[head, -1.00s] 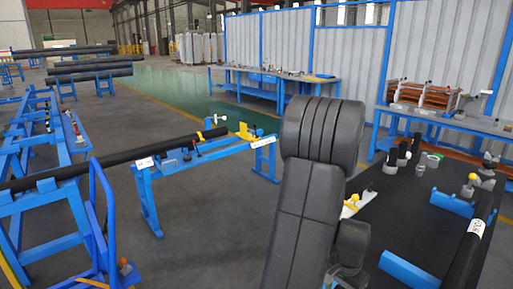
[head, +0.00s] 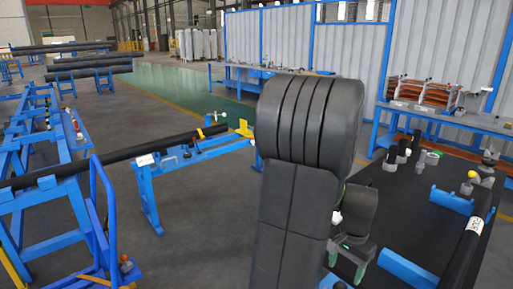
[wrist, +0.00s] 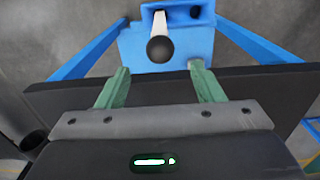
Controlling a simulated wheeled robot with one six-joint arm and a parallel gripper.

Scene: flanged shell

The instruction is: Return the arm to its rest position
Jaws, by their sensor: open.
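My gripper (wrist: 161,80) is open, its two green fingers apart with nothing held between them in the wrist view. Beyond the fingertips are the edge of a dark surface (wrist: 260,80) and a blue frame (wrist: 125,45) carrying a black ball-shaped end (wrist: 160,49). In the head view my dark arm stands upright in the middle, and part of my gripper (head: 350,262) shows low behind it, beside the black worktop (head: 400,215).
The worktop at right holds blue blocks (head: 452,201), a black pipe (head: 470,243) with a white label and several small fittings. A blue stand (head: 200,155) bears another long pipe (head: 105,160) at left. Workbenches (head: 240,80) line the back wall. Grey floor lies open between.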

